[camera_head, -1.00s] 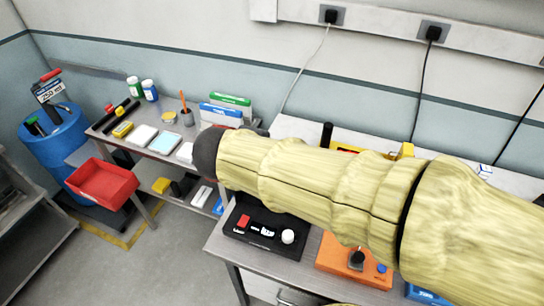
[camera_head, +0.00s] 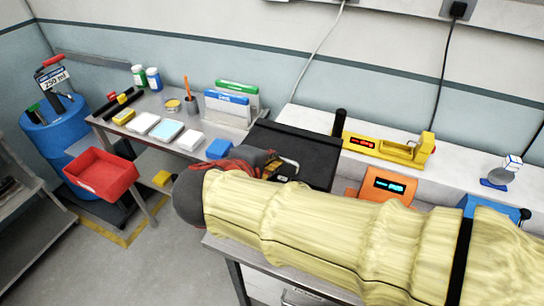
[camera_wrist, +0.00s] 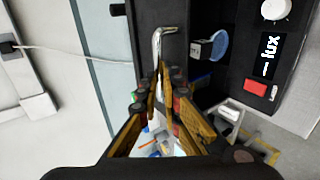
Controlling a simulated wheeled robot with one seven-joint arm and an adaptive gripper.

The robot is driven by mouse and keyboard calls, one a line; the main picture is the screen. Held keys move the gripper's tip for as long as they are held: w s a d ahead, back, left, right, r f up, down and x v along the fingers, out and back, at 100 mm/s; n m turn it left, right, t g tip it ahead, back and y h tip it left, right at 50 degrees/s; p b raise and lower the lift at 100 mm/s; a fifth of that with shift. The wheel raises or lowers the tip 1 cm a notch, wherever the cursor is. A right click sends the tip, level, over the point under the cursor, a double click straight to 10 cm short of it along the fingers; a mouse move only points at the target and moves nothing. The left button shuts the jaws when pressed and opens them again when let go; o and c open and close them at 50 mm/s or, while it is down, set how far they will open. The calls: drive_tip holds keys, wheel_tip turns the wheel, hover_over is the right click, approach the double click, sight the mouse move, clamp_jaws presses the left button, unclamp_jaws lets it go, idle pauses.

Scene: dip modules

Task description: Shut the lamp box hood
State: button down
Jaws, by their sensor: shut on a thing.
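The lamp box has a black hood (camera_head: 302,150), which shows as a broad dark panel, tilted up at the back of the bench. A bent metal handle (camera_wrist: 158,42) stands out from it; it also shows in the head view (camera_head: 291,164). My gripper (camera_wrist: 163,80) has its fingertips together at the handle's near end, shut on it. In the head view my gripper (camera_head: 272,168) is at the hood's lower left. The box's black base (camera_wrist: 237,78) shows a white knob, a "lux" label and a red switch in the wrist view. My arm hides it in the head view.
A blue disc (camera_wrist: 219,44) with a small pale block lies between hood and base. A yellow device (camera_head: 392,150) and an orange device (camera_head: 385,186) stand to the right. A side table with stationery and a red bin (camera_head: 102,174) are left.

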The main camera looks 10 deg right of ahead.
drive_tip(key=shift+s+f, duration=0.25)
drive_tip(key=shift+f, duration=0.8)
drive_tip(key=c, duration=2.2)
unclamp_jaws()
drive_tip(key=shift+s+a, duration=0.2)
drive_tip(key=shift+o, duration=1.1)
drive_tip(key=shift+w+d+f, duration=0.1)
drive_tip(key=shift+w+d, duration=0.1)
drive_tip(key=shift+w, duration=0.1)
drive_tip(key=shift+o, duration=0.3)
drive_tip(key=shift+r, duration=0.4)
drive_tip(key=shift+a+r, duration=0.1)
drive_tip(key=v, duration=1.2)
